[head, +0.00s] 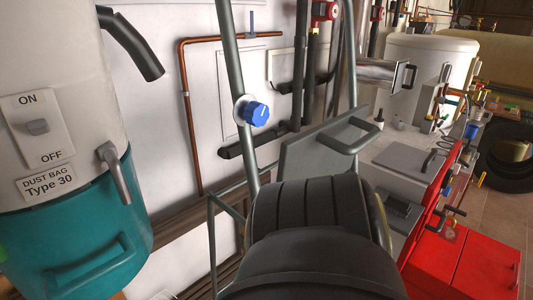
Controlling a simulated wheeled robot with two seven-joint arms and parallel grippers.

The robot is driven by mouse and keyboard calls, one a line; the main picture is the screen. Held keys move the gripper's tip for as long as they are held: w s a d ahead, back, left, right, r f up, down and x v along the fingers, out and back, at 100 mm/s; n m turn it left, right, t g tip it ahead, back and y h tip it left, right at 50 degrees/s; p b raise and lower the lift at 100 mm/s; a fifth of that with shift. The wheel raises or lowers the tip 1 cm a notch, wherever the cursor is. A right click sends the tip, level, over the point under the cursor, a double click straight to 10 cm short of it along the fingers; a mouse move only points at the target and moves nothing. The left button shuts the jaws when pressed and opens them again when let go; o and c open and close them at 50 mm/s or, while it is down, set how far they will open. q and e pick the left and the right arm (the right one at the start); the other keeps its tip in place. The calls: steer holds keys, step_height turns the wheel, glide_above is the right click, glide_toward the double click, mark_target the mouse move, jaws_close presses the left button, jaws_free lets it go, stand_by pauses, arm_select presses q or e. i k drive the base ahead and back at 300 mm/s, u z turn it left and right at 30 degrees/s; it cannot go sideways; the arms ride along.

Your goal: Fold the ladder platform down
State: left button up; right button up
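The grey ladder (233,80) stands in the middle of the head view, its tube rails rising past the top edge. A flat grey panel (312,152) is on it, tilted up, with a bent tube handle (360,139) at its upper right. I take this panel to be the ladder platform. A dark ribbed surface (305,205) and a dark rounded shape in front hide its lower part and much of the ladder below. I cannot tell whether these dark parts belong to the ladder or to me. Neither of my grippers is in view.
A white and teal dust collector (75,215) stands close on the left. Red cabinets (465,265) and a grey box (410,165) are at right. Copper and dark pipes run along the white wall behind, and a blue knob (256,113) shows beside the rail. Floor shows at far right.

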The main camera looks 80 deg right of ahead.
mark_target(330, 148)
steer(key=z, duration=1.05)
steer(key=i, duration=0.15)
steer(key=z, duration=2.05)
steer(key=k, duration=0.5)
steer(key=u, duration=0.45)
steer(key=i, duration=0.65)
steer(key=z, duration=0.4)
